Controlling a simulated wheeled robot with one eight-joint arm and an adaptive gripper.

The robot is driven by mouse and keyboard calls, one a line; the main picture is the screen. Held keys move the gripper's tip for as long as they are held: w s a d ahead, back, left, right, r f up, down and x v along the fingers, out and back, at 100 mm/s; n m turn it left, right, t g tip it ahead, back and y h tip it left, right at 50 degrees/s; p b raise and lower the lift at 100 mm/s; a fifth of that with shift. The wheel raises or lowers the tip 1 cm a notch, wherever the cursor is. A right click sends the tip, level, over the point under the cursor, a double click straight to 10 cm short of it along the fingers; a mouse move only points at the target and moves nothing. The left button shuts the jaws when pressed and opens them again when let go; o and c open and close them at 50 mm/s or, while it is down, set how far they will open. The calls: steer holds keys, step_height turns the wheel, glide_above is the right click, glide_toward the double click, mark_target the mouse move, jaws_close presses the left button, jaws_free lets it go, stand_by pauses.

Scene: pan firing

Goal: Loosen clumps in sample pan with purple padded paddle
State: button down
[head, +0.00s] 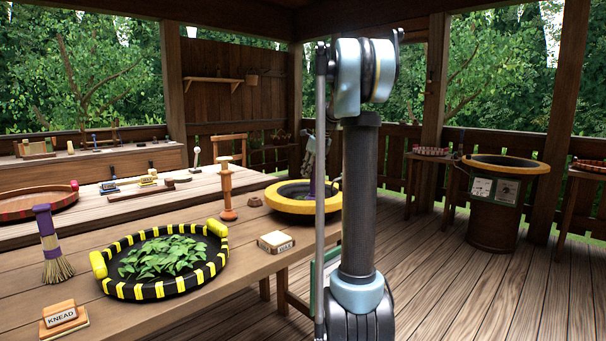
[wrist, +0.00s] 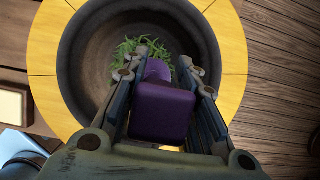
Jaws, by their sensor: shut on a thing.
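The sample pan (head: 280,204) is a dark bowl with a wide yellow rim at the right end of the table, partly hidden by my arm. In the wrist view the pan (wrist: 85,60) lies below my gripper, with green leaves (wrist: 128,47) on its floor. My gripper (wrist: 165,75) is shut on the purple padded paddle (wrist: 160,112), one finger on each side of its block. The paddle's lower end reaches down over the leaves; whether it touches them I cannot tell. In the head view my gripper (head: 318,150) is above the pan, partly behind my arm.
A black-and-yellow tray (head: 165,292) of leaves, a purple-handled brush (head: 48,240), a KNEAD sign (head: 64,317), another small sign block (head: 276,241) and a wooden stand (head: 227,190) share the table. A yellow-rimmed drum (head: 495,205) stands at right. The floor between is clear.

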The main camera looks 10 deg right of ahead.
steer(key=shift+s+d, duration=0.1)
steer(key=shift+s, duration=0.95)
steer(key=a, duration=0.5)
step_height(320, 180, up, 11)
steer(key=shift+s, duration=0.35)
steer(key=shift+d+r, duration=0.1)
steer(key=shift+r, duration=0.05)
